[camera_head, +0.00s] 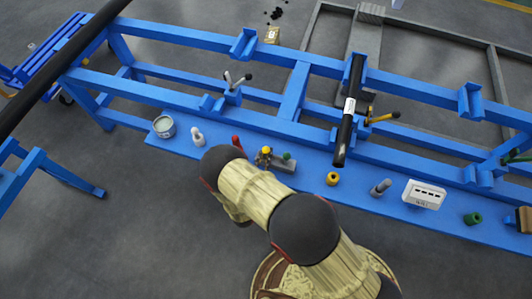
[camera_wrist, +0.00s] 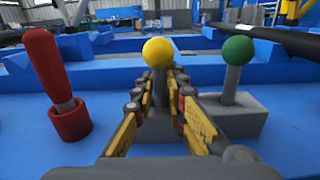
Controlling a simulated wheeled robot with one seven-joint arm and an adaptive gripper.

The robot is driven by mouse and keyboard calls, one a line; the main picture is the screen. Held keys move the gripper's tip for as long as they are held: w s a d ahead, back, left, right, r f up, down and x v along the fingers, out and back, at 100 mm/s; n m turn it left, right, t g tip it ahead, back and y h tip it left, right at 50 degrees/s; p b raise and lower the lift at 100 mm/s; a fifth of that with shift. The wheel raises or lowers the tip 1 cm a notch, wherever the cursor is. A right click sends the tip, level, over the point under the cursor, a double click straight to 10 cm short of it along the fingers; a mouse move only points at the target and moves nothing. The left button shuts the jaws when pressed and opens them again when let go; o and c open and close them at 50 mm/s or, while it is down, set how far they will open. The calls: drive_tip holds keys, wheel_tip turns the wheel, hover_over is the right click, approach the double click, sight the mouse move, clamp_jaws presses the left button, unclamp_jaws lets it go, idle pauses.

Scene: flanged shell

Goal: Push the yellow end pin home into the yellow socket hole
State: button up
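The yellow end pin, a yellow ball (camera_wrist: 158,52) on a grey stem, stands upright between the fingers of my gripper (camera_wrist: 161,80) in the wrist view. The fingers are close to the stem on both sides; I cannot tell whether they touch it. Its lower end appears to be at the grey holder block (camera_wrist: 235,118), partly hidden by the fingers. In the head view my gripper (camera_head: 262,160) and the yellow ball (camera_head: 266,150) are over the blue bench. The yellow socket (camera_head: 333,178), a short ring with a dark hole, stands apart to the right, empty.
A green-balled pin (camera_wrist: 238,50) stands in the same block, close to the right finger. A red-handled pin (camera_wrist: 50,65) leans in a red socket (camera_wrist: 70,120) at the left. A grey peg (camera_head: 381,187), white box (camera_head: 424,194) and green socket (camera_head: 472,218) stand farther right.

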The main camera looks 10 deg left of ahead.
clamp_jaws()
drive_tip(key=shift+r, duration=0.15)
